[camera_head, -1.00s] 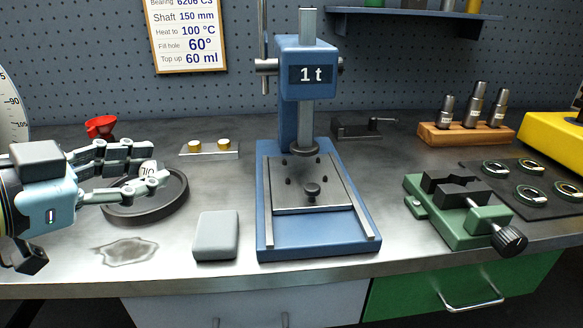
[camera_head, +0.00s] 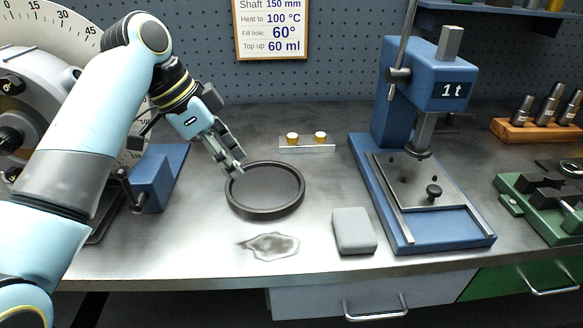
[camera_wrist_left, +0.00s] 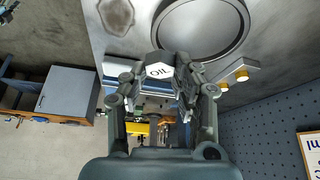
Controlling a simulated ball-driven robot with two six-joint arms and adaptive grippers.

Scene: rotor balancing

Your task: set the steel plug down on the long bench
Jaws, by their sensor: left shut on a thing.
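My left gripper (camera_head: 232,170) reaches down from the upper left and is at the left rim of the round dark tray (camera_head: 232,203), above the long bench (camera_head: 320,185). In the left wrist view, this gripper (camera_wrist_left: 160,80) is shut on the steel plug (camera_wrist_left: 160,70), a small grey piece with a pale six-sided face marked OIL. The plug shows between the fingers; in the head view I cannot make it out behind them. The gap between plug and bench cannot be judged. My right gripper is not in view.
A grey block (camera_head: 354,231) and a blue press (camera_head: 470,228) stand right of the tray. A wet patch (camera_head: 271,245) lies in front of it. A small plate with two brass pieces (camera_head: 307,146) is behind. A blue stand (camera_head: 158,180) is at left. Bench between is bare.

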